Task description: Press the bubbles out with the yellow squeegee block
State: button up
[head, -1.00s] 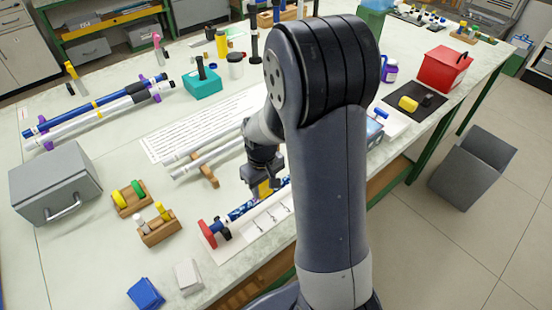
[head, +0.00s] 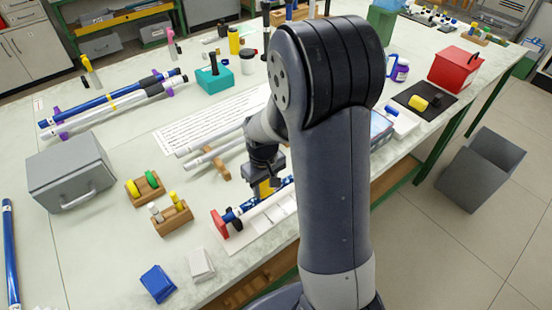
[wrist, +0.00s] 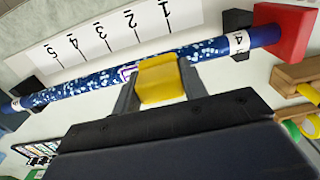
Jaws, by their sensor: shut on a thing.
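My gripper (wrist: 157,95) is shut on the yellow squeegee block (wrist: 161,80), whose front edge lies at the blue rod (wrist: 215,48). In the wrist view the block overlaps the rod's near side; firm contact is hard to tell. The rod has a dark blue film with many pale specks, and a white label near its right end. It runs from the red end stop (wrist: 287,40) toward the lower left. In the head view the gripper (head: 265,178) and the yellow block (head: 266,189) are partly behind my arm, above the rod (head: 243,207).
A numbered white strip (wrist: 130,35) lies beside the rod. A black support (wrist: 237,20) stands near the red stop. Wooden holders (head: 172,216) with coloured pieces, a grey box (head: 70,175) and a blue block (head: 157,284) are left of the rod.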

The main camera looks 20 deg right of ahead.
jog(key=r+p, duration=0.1)
jog(key=r, duration=0.2)
jog(key=shift+a+p, duration=0.2)
jog(key=shift+p, duration=0.1)
jog(key=shift+s+d+r+p, duration=0.1)
jog(key=shift+d+r+p, duration=0.05)
jog(key=shift+r+p, duration=0.7)
jog(key=shift+r, duration=0.15)
jog(key=shift+r+p, duration=1.2)
jog(key=shift+r, duration=0.45)
